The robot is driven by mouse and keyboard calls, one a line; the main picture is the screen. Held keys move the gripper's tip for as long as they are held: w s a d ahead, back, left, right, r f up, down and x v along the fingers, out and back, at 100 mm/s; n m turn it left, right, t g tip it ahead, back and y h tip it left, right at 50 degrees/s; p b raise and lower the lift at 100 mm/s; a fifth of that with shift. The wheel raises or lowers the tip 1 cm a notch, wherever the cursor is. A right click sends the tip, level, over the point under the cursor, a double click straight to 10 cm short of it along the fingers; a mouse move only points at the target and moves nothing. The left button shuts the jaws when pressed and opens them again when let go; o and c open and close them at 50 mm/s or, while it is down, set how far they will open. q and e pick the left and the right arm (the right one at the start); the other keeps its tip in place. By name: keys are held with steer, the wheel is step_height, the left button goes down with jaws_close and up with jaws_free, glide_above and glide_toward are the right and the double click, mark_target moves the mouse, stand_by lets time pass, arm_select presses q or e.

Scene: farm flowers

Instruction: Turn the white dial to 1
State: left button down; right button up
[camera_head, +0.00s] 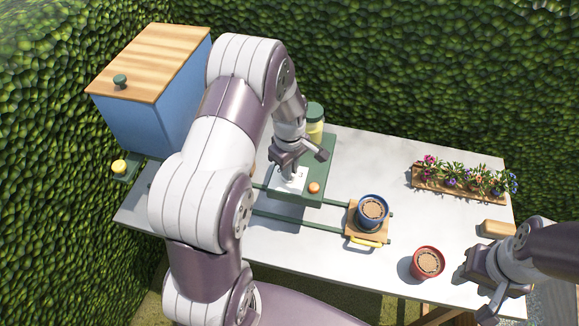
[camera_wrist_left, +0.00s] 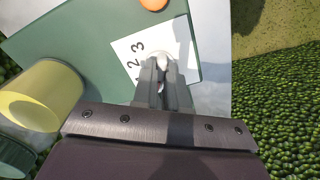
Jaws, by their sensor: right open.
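My left gripper (camera_head: 292,172) reaches down over the card from the left. In the left wrist view its fingers (camera_wrist_left: 163,85) are close together with the dial between them. The fingers hide most of the dial, and I cannot tell which number it points to. My right gripper (camera_head: 475,293) is open and empty at the table's right front edge, beside the red pot.
An orange button (camera_head: 314,187) and a yellow jar with a green lid (camera_head: 315,122) are by the dial. A blue pot (camera_head: 372,211) stands on a wooden slide. A red pot (camera_head: 427,263), a flower planter (camera_head: 462,182) and a blue box (camera_head: 155,95) stand around. The table's middle right is clear.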

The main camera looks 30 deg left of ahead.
stand_by(0.4)
arm_select(q)
steer(key=m, duration=0.3)
steer(key=shift+s+m, duration=0.1)
steer(key=shift+m, duration=2.2)
steer(key=c, duration=1.2)
jaws_free()
steer(key=shift+o, duration=0.2)
steer(key=shift+s, duration=0.1)
